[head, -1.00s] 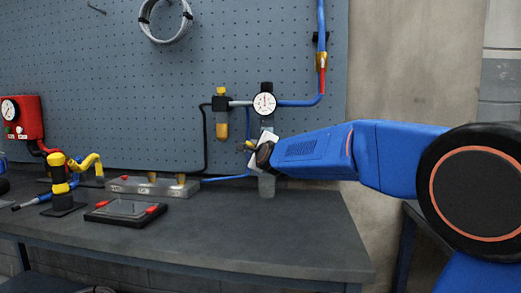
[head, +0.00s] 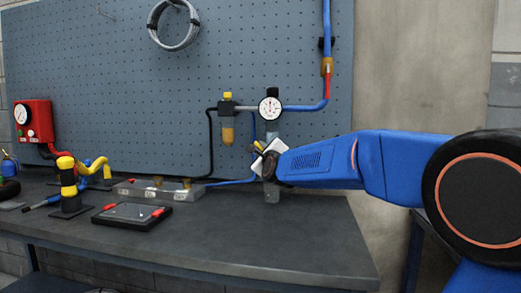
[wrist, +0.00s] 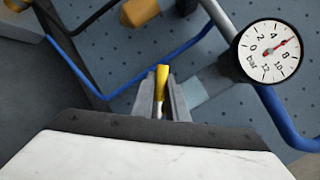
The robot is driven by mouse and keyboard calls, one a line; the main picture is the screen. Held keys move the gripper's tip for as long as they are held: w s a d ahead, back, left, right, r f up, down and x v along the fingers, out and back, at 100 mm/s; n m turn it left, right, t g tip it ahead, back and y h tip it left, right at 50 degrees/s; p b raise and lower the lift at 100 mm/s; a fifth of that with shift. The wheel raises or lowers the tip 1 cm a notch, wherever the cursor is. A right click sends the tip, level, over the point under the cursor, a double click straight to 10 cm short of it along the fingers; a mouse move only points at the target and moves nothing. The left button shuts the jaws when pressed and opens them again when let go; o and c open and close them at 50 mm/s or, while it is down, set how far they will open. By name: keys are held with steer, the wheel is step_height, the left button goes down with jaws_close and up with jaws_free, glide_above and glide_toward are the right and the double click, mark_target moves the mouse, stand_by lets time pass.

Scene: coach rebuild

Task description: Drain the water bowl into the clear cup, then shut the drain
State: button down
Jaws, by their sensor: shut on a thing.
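The bowl hanging under the round gauge (head: 270,109) is grey and partly hidden by my gripper in the head view; its grey side (wrist: 212,80) shows in the wrist view. A yellow lever (wrist: 162,78) sits beside it, and my gripper (wrist: 161,102) is shut on this lever, one finger on each side. In the head view my gripper (head: 268,164) is just below the bowl. The clear cup (head: 271,192) stands upright on the bench beneath, its top hidden by my gripper. I cannot tell the water level in the bowl or cup.
An amber bowl (head: 228,133) hangs to the left of the gauge. Blue hose (head: 307,107) runs right and up. The bench front right is clear.

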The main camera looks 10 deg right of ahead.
steer(key=shift+f, duration=0.15)
steer(key=c, duration=1.8)
jaws_free()
steer(key=shift+o, duration=0.3)
